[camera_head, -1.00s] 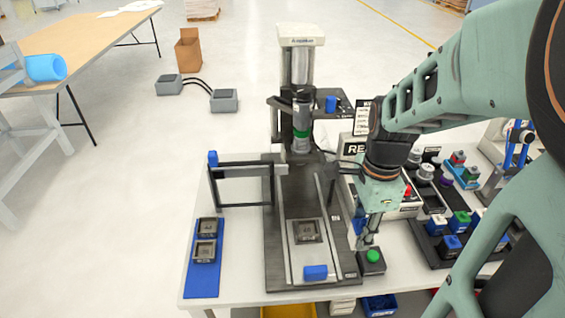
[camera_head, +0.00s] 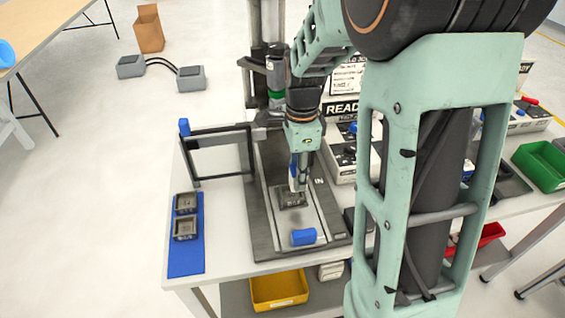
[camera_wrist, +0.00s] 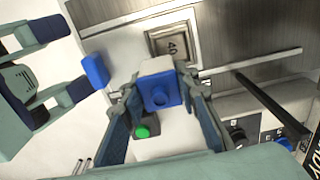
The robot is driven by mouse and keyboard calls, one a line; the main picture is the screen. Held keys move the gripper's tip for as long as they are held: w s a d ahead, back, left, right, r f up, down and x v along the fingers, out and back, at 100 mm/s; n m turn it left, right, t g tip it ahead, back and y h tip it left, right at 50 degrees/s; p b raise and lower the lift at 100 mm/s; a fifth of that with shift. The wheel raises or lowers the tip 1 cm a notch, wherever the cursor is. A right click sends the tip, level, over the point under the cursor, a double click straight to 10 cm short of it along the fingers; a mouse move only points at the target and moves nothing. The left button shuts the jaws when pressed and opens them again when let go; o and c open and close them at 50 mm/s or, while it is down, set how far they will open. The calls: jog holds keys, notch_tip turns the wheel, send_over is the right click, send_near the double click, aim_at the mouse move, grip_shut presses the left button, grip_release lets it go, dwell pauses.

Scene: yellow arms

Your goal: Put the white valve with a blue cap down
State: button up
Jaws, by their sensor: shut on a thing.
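My gripper (camera_head: 298,178) is shut on the white valve with a blue cap. In the wrist view the blue cap (camera_wrist: 160,92) sits between the two fingers of my gripper (camera_wrist: 158,80). In the wrist view the fixture (camera_wrist: 172,45), marked 40, shows just beyond the valve. I cannot tell whether the valve touches anything.
A blue block (camera_head: 303,237) lies at the front of the bed. A blue mat (camera_head: 186,263) with two grey fixtures stands left. A black frame (camera_head: 218,137) rises beside the bed. A green button (camera_wrist: 143,131) is near my fingers. The press column stands behind.

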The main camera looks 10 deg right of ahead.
jog(key=w+f, duration=0.1)
jog(key=w+f+b, duration=0.1)
jog(key=shift+a+f, duration=0.4)
jog(key=shift+w+f+b, duration=0.15)
jog(key=shift+f+b, duration=0.45)
jog(key=shift+f, duration=0.2)
jog(key=shift+w+f+b, duration=0.1)
jog(key=shift+f+b, duration=0.5)
jog(key=shift+f, duration=0.2)
jog(key=shift+f, duration=0.2)
jog(key=o, duration=1.2)
jog(key=shift+r, duration=0.1)
notch_tip(320, 180, up, 12)
jog(key=shift+r+p, duration=0.1)
jog(key=shift+p, duration=0.2)
